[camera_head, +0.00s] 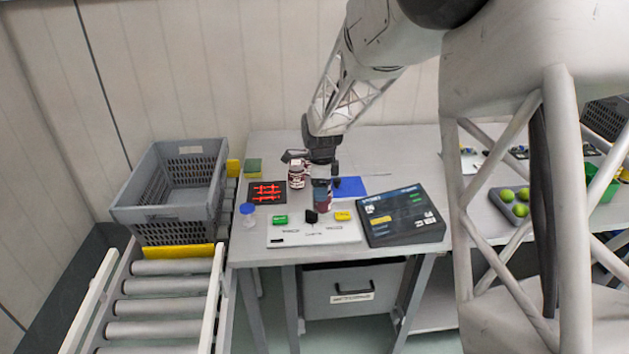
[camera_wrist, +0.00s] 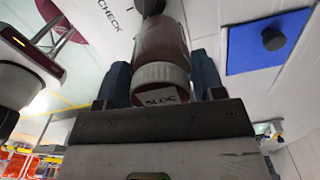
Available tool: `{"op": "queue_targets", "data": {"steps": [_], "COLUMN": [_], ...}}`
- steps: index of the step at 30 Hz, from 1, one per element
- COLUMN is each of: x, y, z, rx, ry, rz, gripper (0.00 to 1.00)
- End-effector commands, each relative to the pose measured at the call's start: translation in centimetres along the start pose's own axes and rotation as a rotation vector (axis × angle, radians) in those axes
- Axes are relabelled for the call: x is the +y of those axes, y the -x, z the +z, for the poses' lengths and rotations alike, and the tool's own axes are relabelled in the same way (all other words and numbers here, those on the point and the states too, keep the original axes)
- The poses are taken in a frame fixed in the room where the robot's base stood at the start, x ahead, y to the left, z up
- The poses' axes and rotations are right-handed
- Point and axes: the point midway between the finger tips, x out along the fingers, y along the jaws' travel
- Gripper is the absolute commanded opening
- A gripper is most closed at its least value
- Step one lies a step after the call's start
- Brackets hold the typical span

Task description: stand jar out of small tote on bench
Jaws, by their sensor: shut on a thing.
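My gripper (camera_head: 322,180) points down over the bench (camera_head: 385,150). In the wrist view my gripper (camera_wrist: 162,85) is shut on a jar (camera_wrist: 162,45) with a reddish body and a white, labelled lid. One blue-grey finger is on each side of the lid. In the head view this jar (camera_head: 322,200) shows dark below the fingers, at the back edge of the white board. I cannot tell whether its base touches the surface. A second jar (camera_head: 297,177), brown with a white label, stands just left of my gripper. I cannot tell which container is the small tote.
A grey tote (camera_head: 133,213) sits on the roller conveyor at left. The white board (camera_head: 345,236) holds small green, black and yellow items. A blue mat (camera_head: 355,186) and a dark screen device (camera_head: 405,217) lie to the right. A blue-lidded item (camera_head: 248,210) stands at left.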

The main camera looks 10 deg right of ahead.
Motion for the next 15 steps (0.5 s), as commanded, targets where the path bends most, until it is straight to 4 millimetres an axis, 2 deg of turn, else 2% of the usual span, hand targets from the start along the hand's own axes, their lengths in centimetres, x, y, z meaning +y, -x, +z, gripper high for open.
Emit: {"op": "queue_targets", "data": {"steps": [15], "x": [-6.5], "y": [-0.6], "z": [1.8], "rx": [0.000], "ry": [0.000], "rz": [-0.001], "gripper": [0.27]}}
